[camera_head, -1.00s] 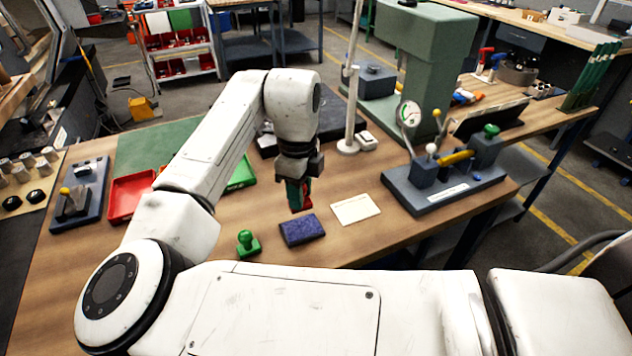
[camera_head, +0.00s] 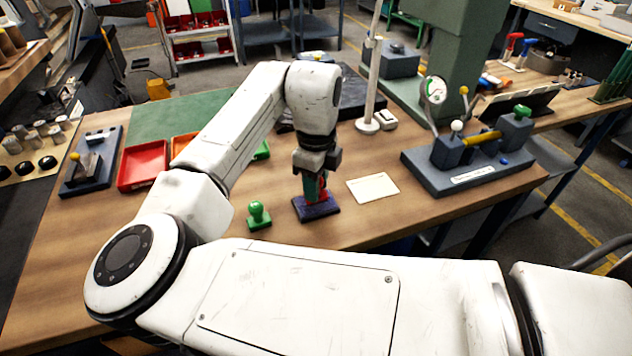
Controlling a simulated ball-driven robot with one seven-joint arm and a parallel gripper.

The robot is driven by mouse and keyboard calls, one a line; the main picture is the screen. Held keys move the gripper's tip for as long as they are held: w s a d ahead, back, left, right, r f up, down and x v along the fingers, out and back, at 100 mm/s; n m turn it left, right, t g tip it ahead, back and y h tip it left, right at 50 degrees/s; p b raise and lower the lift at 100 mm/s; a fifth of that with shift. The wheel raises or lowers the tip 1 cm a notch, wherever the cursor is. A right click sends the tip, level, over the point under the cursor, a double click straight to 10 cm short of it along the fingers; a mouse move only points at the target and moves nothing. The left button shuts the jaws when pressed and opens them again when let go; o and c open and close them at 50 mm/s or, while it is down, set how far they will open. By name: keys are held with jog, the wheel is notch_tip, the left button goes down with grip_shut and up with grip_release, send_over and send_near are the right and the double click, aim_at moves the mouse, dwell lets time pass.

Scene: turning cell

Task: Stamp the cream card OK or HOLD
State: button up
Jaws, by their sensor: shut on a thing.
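The cream card (camera_head: 373,188) lies flat on the wooden bench, just right of the dark blue ink pad (camera_head: 318,209). My gripper (camera_head: 316,180) points down over the ink pad and is shut on a red stamp (camera_head: 322,196), partly hidden by the fingers, with some green showing beside the red. The stamp's lower end is at the pad and seems to touch it. A green stamp (camera_head: 258,215) stands upright on the bench, left of the pad.
A grey gauge fixture (camera_head: 470,176) stands right of the card. A pale post (camera_head: 370,90) rises behind it. A red tray (camera_head: 143,166) and an orange tray (camera_head: 182,145) lie at the left. Bare bench surrounds the card.

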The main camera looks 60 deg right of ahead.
jog(key=shift+f, duration=0.65)
dwell(2.1)
jog(key=shift+r+p, duration=2.9)
jog(key=shift+r, duration=0.75)
